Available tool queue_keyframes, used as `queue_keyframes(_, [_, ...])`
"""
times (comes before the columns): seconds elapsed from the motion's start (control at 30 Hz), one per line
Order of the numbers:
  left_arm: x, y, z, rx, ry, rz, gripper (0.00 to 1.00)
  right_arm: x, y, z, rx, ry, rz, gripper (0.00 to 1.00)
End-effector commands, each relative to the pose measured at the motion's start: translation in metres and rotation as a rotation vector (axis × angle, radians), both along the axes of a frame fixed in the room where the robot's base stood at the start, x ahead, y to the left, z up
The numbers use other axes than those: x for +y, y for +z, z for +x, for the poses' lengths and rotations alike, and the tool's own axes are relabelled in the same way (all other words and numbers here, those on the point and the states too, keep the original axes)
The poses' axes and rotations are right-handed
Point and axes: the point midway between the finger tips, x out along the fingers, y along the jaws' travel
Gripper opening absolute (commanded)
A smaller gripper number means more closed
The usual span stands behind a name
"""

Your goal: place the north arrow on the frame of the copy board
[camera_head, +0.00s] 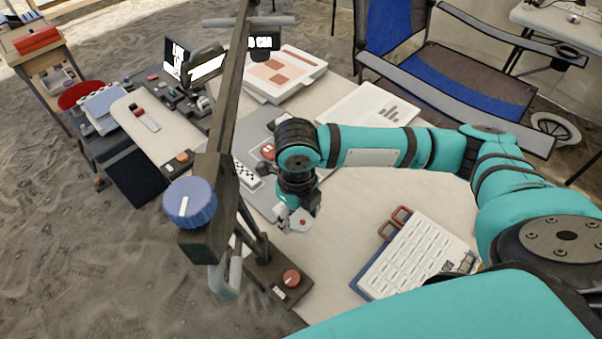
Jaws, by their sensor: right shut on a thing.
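My right gripper (297,208) points down over the near part of the grey copy board (259,131). It is shut on a small white piece with a red mark (301,222), which looks like the north arrow. The gripper hides part of this piece, and I cannot tell whether it touches the board. A black-and-white checkered scale (247,174) lies on the board, left of the gripper. A red round thing (267,152) sits beyond it, partly behind my wrist. My left gripper is not in view.
A dark stand column with a blue knob (190,203) rises in front of the board. A base with a red knob (291,278) is near the table's front edge. A white gridded tray (420,255) lies right. Bare tabletop (345,225) shows between.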

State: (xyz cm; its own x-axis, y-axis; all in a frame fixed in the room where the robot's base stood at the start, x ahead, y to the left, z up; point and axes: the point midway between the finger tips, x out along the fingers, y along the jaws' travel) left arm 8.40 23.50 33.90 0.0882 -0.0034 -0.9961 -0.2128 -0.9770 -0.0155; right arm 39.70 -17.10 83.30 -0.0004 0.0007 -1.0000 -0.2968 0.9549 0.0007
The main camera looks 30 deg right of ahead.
Motion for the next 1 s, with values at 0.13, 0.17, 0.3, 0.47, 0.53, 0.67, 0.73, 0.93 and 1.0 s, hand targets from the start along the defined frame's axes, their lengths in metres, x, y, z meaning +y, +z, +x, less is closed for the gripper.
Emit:
queue_keyframes(0.13, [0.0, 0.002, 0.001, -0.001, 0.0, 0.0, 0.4, -0.01, -0.002, 0.015, -0.001, 0.025, -0.003, 0.23])
queue_keyframes(0.17, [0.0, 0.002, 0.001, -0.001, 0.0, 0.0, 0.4, -0.013, -0.002, 0.021, -0.002, 0.023, -0.003, 0.23])
queue_keyframes(0.3, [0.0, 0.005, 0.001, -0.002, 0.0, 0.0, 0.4, -0.034, -0.005, 0.052, -0.001, 0.02, -0.003, 0.23])
queue_keyframes(0.47, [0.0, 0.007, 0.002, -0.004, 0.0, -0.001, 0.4, -0.056, -0.009, 0.089, -0.003, 0.021, -0.001, 0.23])
queue_keyframes(0.53, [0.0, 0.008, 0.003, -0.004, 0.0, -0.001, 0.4, -0.065, -0.011, 0.103, -0.002, 0.022, -0.002, 0.23])
queue_keyframes(0.67, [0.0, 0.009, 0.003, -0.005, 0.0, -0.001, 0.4, -0.079, -0.013, 0.124, -0.001, 0.023, 0.0, 0.23])
queue_keyframes(0.73, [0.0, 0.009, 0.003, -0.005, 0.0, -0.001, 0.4, -0.083, -0.015, 0.13, 0.0, 0.024, 0.0, 0.23])
queue_keyframes(0.93, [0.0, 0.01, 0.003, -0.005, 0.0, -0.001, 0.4, -0.086, -0.023, 0.135, 0.002, 0.027, -0.001, 0.23])
queue_keyframes(1.0, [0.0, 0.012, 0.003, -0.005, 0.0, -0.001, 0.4, -0.086, -0.032, 0.134, 0.003, 0.026, -0.002, 0.23])
